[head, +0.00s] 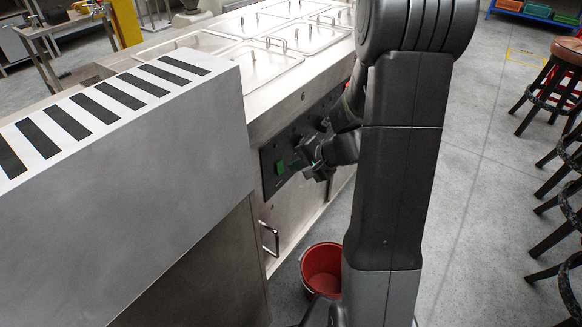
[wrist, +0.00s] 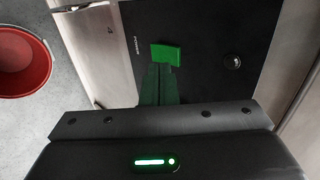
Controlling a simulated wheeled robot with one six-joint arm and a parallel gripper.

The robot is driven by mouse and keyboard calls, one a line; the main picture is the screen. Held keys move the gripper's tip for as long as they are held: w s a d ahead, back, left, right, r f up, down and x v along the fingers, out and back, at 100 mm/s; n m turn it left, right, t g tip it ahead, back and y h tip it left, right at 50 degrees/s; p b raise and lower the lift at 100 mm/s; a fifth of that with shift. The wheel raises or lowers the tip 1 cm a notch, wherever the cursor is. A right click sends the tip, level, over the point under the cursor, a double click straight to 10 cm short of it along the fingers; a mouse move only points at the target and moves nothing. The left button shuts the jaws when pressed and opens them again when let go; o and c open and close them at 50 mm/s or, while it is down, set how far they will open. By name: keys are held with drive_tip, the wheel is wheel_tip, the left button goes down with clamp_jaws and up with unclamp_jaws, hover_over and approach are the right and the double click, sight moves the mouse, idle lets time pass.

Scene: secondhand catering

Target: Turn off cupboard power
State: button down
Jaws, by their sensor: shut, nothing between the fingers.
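A stainless steel heated counter has a black control panel (head: 275,165) on its front, with a green rocker switch (head: 280,167) at the panel's near end. In the wrist view the green switch (wrist: 166,53) sits on the black panel (wrist: 210,40) beside small white lettering that reads "POWER". My gripper (head: 312,170) is shut and empty in front of the panel, just right of the switch in the head view. In the wrist view my closed fingertips (wrist: 158,70) point at the switch's lower edge. I cannot tell whether they touch it. The switch's exact tilt is unclear.
A red bucket (head: 322,268) stands on the floor beside the counter, and it also shows in the wrist view (wrist: 22,55). A cupboard handle (head: 270,238) sits below the panel. Lidded pans (head: 255,65) fill the counter top. Stools (head: 560,75) stand at the right.

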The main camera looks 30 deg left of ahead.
drive_tip(key=a+r+p+v, duration=0.1)
drive_tip(key=v, duration=0.9)
drive_tip(key=shift+d+r+p, duration=0.2)
drive_tip(key=shift+p, duration=0.1)
drive_tip(key=shift+f, duration=0.1)
drive_tip(key=s+d+f+b+x, duration=0.1)
drive_tip(key=x, duration=1)
drive_tip(key=shift+y, duration=0.3)
drive_tip(key=shift+w+d+r+b, duration=0.15)
drive_tip(key=shift+d+b, duration=0.4)
drive_tip(key=shift+d, duration=0.6)
drive_tip(key=shift+w+d+b, duration=0.15)
drive_tip(key=shift+d+b, duration=0.4)
drive_tip(key=shift+d, duration=0.55)
